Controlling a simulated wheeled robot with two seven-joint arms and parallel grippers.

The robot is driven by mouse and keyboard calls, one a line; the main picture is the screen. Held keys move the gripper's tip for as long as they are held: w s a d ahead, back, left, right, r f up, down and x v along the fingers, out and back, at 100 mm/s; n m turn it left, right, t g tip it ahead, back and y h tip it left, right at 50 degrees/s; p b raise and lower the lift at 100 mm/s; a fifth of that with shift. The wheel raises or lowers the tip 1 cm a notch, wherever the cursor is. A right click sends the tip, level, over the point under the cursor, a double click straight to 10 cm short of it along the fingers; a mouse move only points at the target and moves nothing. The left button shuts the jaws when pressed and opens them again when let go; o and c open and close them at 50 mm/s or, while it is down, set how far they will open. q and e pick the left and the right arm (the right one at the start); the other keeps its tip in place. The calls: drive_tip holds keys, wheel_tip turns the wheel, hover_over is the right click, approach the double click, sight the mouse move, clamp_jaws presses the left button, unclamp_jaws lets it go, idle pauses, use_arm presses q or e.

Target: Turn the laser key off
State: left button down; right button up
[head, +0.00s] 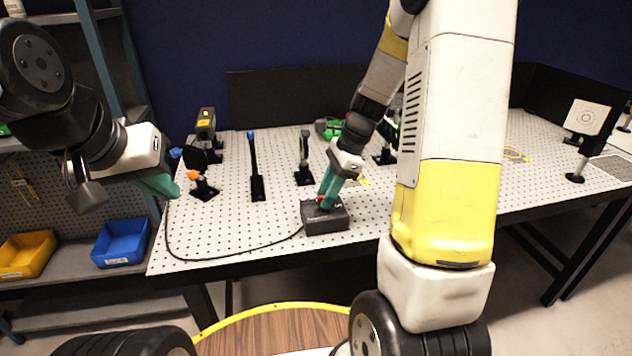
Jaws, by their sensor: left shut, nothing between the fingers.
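A dark grey laser key box (326,222) sits near the front edge of the perforated table, with a black cable running left from it. My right gripper (325,205) has its teal fingers pointing down at the top of this box. A small red part shows beside the fingertips. The key itself is hidden by the fingers, and I cannot tell whether they hold it. My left gripper (172,190) is shut and empty, beside the table's left edge, with its teal fingers pointing right and down.
The perforated table (240,235) carries several optics posts, a black and yellow device (206,124) at the back left and a white target (587,117) at the right. A shelf at the left holds a blue bin (121,243) and a yellow bin (27,254). My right arm hides the table's middle right.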

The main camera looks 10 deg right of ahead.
drive_tip(key=shift+c, duration=0.4)
clamp_jaws()
drive_tip(key=shift+n, duration=0.4)
drive_tip(key=n+g, duration=0.1)
drive_tip(key=n, duration=0.1)
drive_tip(key=n+g+h, duration=0.1)
drive_tip(key=n, duration=0.2)
drive_tip(key=shift+w+a+n, duration=0.1)
drive_tip(key=shift+w+n, duration=0.1)
drive_tip(key=shift+n, duration=0.1)
drive_tip(key=n, duration=0.2)
drive_tip(key=n+g+h, duration=0.1)
drive_tip(key=n, duration=0.2)
drive_tip(key=shift+w+a+g, duration=0.1)
drive_tip(key=shift+g, duration=0.2)
drive_tip(key=n+h, duration=0.1)
drive_tip(key=n, duration=0.2)
drive_tip(key=n+h, duration=0.1)
drive_tip(key=n, duration=0.2)
drive_tip(key=shift+a+g+h, duration=0.15)
drive_tip(key=shift+g+h, duration=0.15)
drive_tip(key=shift+n, duration=0.4)
